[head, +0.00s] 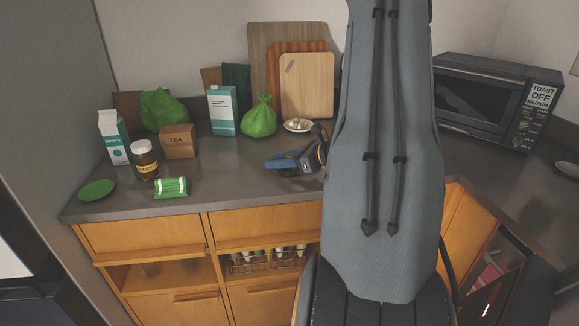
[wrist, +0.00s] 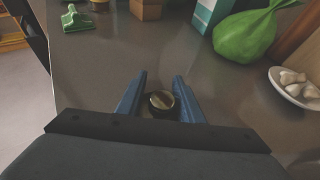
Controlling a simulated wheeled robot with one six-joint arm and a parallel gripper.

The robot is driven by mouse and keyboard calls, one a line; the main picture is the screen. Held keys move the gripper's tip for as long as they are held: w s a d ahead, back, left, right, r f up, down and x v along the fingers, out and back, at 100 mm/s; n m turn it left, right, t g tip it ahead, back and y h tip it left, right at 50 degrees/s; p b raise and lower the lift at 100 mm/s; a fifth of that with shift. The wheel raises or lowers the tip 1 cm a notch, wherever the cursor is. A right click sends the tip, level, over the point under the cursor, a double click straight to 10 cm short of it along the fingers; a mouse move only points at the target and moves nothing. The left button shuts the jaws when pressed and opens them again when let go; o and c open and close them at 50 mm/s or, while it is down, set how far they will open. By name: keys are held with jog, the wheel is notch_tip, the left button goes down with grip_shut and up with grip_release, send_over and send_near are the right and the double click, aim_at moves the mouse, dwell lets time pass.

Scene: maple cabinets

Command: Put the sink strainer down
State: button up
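The sink strainer (wrist: 161,102), a small round dark-rimmed thing with a metallic top, sits between the two blue fingers of my gripper (wrist: 161,84) in the wrist view. The fingers appear to touch it on both sides, so my gripper is shut on it. In the head view my gripper (head: 284,163) is low over the grey countertop (head: 230,175), pointing left. The strainer cannot be made out there. I cannot tell whether its underside touches the counter.
Bare counter lies left of my gripper. Behind are a green bag (head: 259,117), a carton (head: 222,110) and a white plate (head: 299,126) with pale bulbs.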

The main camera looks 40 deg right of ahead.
grip_shut()
